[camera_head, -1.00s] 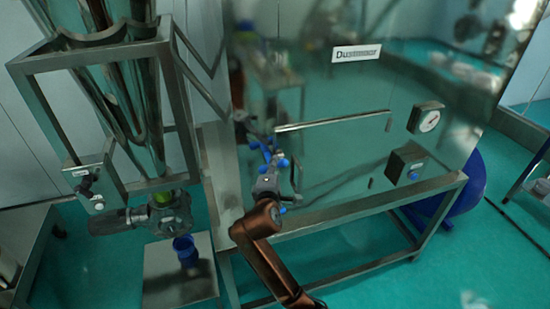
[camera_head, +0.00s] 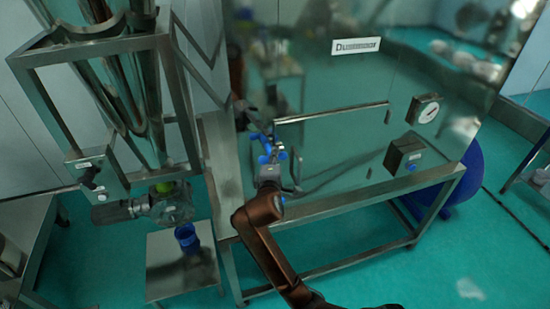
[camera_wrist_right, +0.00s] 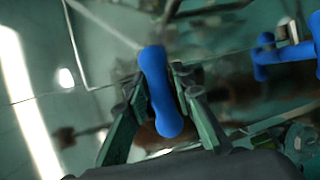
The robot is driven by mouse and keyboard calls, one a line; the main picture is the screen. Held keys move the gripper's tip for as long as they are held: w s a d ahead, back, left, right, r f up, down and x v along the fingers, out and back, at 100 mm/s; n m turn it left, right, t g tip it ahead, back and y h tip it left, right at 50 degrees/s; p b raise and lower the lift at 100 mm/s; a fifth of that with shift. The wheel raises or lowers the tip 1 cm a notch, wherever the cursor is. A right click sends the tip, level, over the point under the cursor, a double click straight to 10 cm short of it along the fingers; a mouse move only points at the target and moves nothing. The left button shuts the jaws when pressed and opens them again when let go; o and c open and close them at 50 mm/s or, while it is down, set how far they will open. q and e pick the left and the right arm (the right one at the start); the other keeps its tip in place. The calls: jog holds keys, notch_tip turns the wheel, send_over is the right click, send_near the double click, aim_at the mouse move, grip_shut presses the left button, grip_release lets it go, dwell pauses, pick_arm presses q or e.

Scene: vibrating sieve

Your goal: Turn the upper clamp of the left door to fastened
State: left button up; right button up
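A blue clamp handle (camera_wrist_right: 158,92) stands between the two fingers of my right gripper (camera_wrist_right: 160,80) in the right wrist view. The fingertips press close on both sides of it, and its lower end sticks out toward the camera. In the head view my right gripper (camera_head: 268,172) is at the left part of the shiny steel cabinet front (camera_head: 330,90), among several small blue clamp parts (camera_head: 265,158). These are too small to tell how each one is turned. A second blue clamp (camera_wrist_right: 285,58) shows at the right of the wrist view. My left gripper is not in view.
The cabinet carries a sign (camera_head: 355,46), a round gauge (camera_head: 427,111) and a dark switch box (camera_head: 404,155) at right. A steel hopper frame (camera_head: 100,55) stands at left, with a blue cup (camera_head: 187,238) on a low stand below. The reflective front mirrors the room.

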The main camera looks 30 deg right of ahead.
jog(key=shift+o, duration=1.1)
jog(key=shift+a, duration=0.1)
jog(key=v, duration=1.2)
